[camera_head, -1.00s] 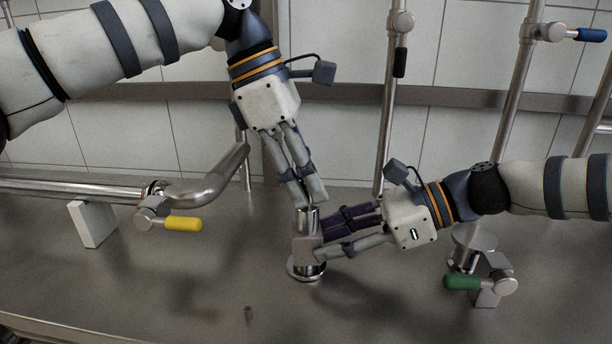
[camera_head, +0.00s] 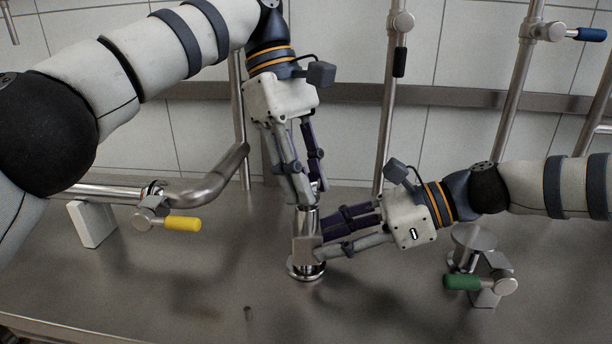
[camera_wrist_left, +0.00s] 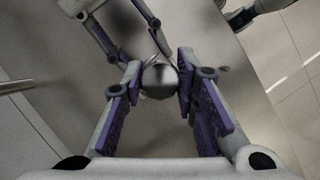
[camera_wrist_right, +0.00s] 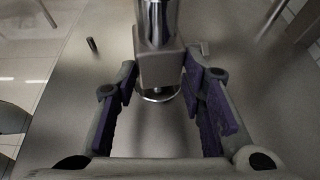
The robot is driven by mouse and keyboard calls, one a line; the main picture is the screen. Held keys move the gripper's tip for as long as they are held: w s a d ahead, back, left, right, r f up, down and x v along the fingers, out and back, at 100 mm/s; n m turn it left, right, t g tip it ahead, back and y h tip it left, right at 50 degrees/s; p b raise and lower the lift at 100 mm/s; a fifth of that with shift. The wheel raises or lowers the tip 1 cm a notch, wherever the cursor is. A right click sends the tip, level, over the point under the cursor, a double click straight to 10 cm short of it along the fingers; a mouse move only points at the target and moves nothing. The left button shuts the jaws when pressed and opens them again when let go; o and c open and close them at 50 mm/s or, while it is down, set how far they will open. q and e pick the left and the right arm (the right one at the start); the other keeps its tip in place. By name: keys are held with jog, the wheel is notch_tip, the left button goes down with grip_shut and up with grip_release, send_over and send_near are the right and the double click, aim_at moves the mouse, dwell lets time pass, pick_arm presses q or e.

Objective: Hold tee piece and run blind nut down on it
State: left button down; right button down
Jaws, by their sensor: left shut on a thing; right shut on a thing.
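The tee piece (camera_head: 304,250) stands upright on the steel table, with a square block body and a round flange at its foot. In the right wrist view its body (camera_wrist_right: 159,68) sits between the fingers. My right gripper (camera_head: 318,243) comes from the right and is shut on the tee piece. The blind nut (camera_head: 306,219) is a shiny cylinder on top of the tee piece; its round end shows in the left wrist view (camera_wrist_left: 160,80). My left gripper (camera_head: 308,200) points down from above and is shut on the blind nut. The thread between nut and tee is hidden.
A pipe with a yellow-handled valve (camera_head: 182,223) is at the left, by a white block (camera_head: 92,224). A green-handled valve (camera_head: 462,282) stands at the right. Upright pipes rise behind.

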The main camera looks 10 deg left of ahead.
pick_arm(q)
jog(key=shift+r+m, duration=0.15)
jog(key=shift+m, duration=0.25)
jog(key=c, duration=1.2)
grip_release()
jog(key=shift+s, duration=0.1)
